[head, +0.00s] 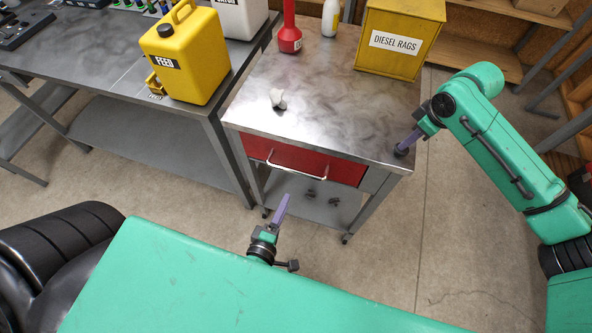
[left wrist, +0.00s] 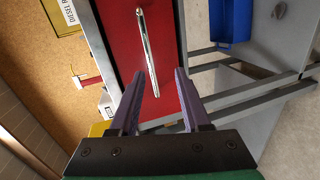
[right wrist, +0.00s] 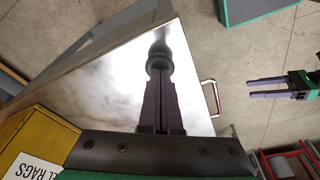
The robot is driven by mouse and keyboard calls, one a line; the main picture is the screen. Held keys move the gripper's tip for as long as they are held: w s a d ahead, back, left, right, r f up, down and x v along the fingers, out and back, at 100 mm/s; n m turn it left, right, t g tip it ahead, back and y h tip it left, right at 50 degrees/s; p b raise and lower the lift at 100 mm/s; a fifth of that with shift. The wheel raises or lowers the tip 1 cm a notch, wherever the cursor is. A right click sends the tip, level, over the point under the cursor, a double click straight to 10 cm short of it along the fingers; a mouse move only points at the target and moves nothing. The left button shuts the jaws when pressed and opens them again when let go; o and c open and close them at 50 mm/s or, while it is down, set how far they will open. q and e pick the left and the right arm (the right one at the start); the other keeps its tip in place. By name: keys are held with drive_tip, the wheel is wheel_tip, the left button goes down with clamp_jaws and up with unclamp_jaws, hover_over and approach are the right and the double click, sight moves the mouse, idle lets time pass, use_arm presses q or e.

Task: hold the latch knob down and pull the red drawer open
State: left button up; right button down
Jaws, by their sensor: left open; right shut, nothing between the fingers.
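The red drawer (head: 340,168) sits under the cart's steel top, its front looking flush with the frame; it also shows in the left wrist view (left wrist: 115,20). Its silver handle (head: 297,170) runs along the front and appears in the left wrist view (left wrist: 147,48). My left gripper (head: 285,198) is open in front of the drawer, apart from the handle, which lines up between its fingers in the left wrist view (left wrist: 158,76). The dark latch knob (right wrist: 159,58) stands at a corner of the top. My right gripper (head: 408,143) is shut, its fingertips at the knob, apparently touching it.
A workbench with a yellow jug (head: 195,60) stands left. The floor before the drawer is clear.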

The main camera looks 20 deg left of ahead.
sight(296, 171)
use_arm(q)
drive_tip(key=shift+n+y, duration=0.3)
drive_tip(key=shift+n, duration=0.3)
drive_tip(key=x, duration=0.4)
drive_tip(key=r+x, duration=0.1)
drive_tip(key=x, duration=0.3)
drive_tip(key=r+x, duration=0.1)
drive_tip(key=x, duration=0.3)
drive_tip(key=shift+w+a+r, duration=0.1)
drive_tip(key=shift+w+a, duration=0.1)
drive_tip(key=shift+w, duration=0.1)
clamp_jaws()
